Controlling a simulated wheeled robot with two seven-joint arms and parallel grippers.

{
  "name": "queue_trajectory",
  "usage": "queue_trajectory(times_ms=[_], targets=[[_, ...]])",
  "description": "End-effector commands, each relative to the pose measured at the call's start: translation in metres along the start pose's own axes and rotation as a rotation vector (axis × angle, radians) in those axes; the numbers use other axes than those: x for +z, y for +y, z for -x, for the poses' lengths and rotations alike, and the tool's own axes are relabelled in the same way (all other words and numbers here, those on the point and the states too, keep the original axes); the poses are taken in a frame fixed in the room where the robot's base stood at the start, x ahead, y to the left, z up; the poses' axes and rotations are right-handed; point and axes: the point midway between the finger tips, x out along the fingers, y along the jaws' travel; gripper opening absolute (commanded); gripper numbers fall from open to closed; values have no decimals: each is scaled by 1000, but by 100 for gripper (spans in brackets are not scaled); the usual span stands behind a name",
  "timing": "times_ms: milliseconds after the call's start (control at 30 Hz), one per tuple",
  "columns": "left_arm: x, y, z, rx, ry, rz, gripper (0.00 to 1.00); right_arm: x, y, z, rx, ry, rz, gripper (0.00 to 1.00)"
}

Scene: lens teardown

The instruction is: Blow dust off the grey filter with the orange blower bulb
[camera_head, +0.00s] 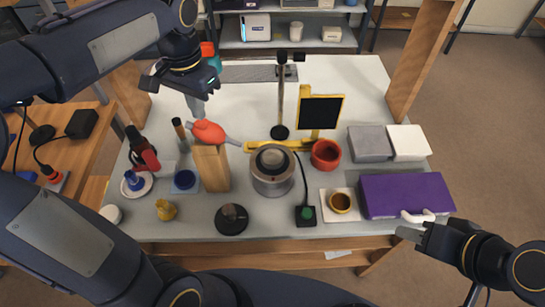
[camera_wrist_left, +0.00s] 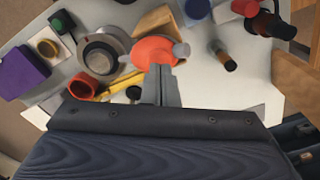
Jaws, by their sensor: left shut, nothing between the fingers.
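The orange blower bulb (camera_head: 208,132) lies at the back edge of a wooden block (camera_head: 213,170), its pale nozzle pointing right. It also shows in the left wrist view (camera_wrist_left: 153,50). My left gripper (camera_head: 198,113) is shut and empty, pointing down just above the bulb; its fingertips (camera_wrist_left: 162,72) overlap the bulb's edge in the wrist view, and I cannot tell if they touch. A grey round part (camera_head: 272,162) sits in the middle of the table; I cannot tell whether it is or holds the grey filter. My right gripper (camera_head: 408,233) is at the table's front right; its jaw opening is unclear.
A purple box (camera_head: 405,194) is near my right gripper. A black disc (camera_head: 232,219) lies in front. The back left mat area is clear.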

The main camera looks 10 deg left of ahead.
Motion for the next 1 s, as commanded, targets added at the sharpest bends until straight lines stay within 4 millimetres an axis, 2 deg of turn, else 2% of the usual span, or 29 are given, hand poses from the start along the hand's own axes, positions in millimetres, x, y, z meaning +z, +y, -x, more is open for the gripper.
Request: queue_trajectory(times_ms=[567, 1000], targets=[[0, 0, -2, 0, 0, 0, 0, 0, 0, -1, 0, 0, 0, 36], [0, 0, -19, 0, -1, 0, 0, 5, 5, -10, 0, 0, 0, 36]])
